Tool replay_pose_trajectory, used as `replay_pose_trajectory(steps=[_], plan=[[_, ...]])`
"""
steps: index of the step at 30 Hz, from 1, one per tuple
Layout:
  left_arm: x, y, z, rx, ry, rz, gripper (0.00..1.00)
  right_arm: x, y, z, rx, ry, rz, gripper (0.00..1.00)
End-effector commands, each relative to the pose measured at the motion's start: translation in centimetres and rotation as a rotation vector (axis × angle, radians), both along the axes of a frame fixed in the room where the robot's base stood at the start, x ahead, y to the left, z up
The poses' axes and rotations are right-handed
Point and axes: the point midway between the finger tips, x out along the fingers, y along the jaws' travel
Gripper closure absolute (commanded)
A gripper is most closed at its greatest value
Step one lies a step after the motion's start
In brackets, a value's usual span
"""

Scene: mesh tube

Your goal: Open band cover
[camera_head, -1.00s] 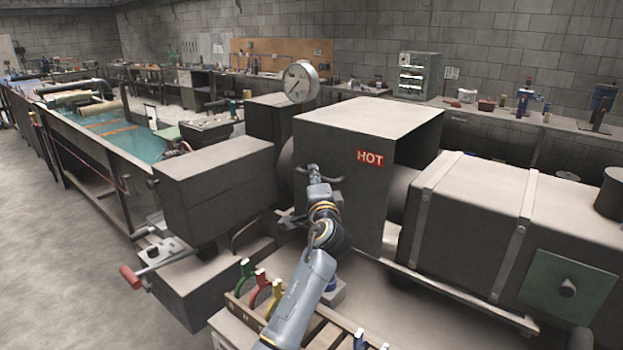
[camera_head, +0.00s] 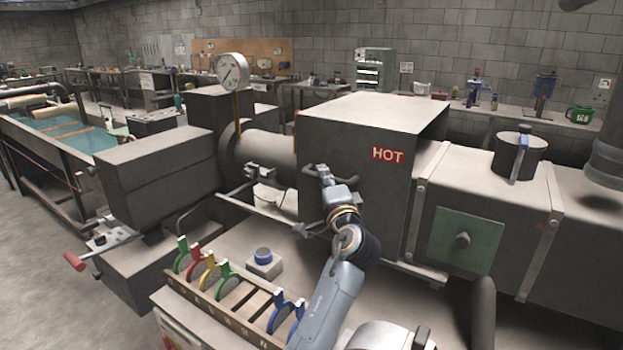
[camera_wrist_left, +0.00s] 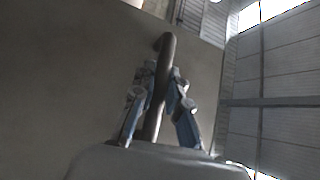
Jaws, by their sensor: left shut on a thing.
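The band cover (camera_head: 345,140) is a large grey box with a red HOT label (camera_head: 387,154) on its side. It stands over the machine's barrel, and a length of bare barrel (camera_head: 262,158) shows to its left. My left gripper (camera_head: 324,174) is at the cover's front face, shut on its handle (camera_head: 308,167). In the left wrist view the dark handle bar (camera_wrist_left: 167,52) runs between the blue-grey fingers (camera_wrist_left: 163,78). The fingers hide part of the handle. My right gripper is not in view.
A grey block (camera_head: 160,170) and a pressure gauge (camera_head: 232,71) stand left of the cover. A green panel with a knob (camera_head: 462,240) is to its right. A rack (camera_head: 220,305) with coloured ring-shaped pieces and a blue button (camera_head: 263,254) sit in front, near my arm.

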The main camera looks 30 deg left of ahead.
Motion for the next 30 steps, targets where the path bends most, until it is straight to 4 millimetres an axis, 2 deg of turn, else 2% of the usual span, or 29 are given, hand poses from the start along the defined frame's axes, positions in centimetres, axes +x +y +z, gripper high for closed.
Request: replay_pose_trajectory(steps=[3,13,14,16,17,23,26,30], plan=[[0.0,-0.6,-0.2,-0.003,0.004,-0.002,1.00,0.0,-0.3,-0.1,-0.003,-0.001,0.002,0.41],[0.0,-0.6,-0.2,-0.002,0.004,-0.001,1.00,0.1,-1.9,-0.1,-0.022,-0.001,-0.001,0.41],[0.0,-0.6,-0.2,-0.002,0.004,-0.001,0.80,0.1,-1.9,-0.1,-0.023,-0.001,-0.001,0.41],[0.0,-0.6,-0.2,-0.001,0.003,-0.001,0.66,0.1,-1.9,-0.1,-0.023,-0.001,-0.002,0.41],[0.0,-0.6,-0.2,-0.001,0.003,-0.001,0.63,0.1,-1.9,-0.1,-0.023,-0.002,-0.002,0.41],[0.0,-0.5,-0.1,-0.001,0.002,0.000,0.63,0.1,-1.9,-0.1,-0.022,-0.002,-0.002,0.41],[-0.1,-0.6,-0.1,-0.001,0.002,0.000,0.63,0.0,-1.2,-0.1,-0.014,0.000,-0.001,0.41],[-1.1,-1.5,-0.4,-0.002,0.002,-0.002,0.63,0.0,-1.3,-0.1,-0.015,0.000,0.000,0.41]])
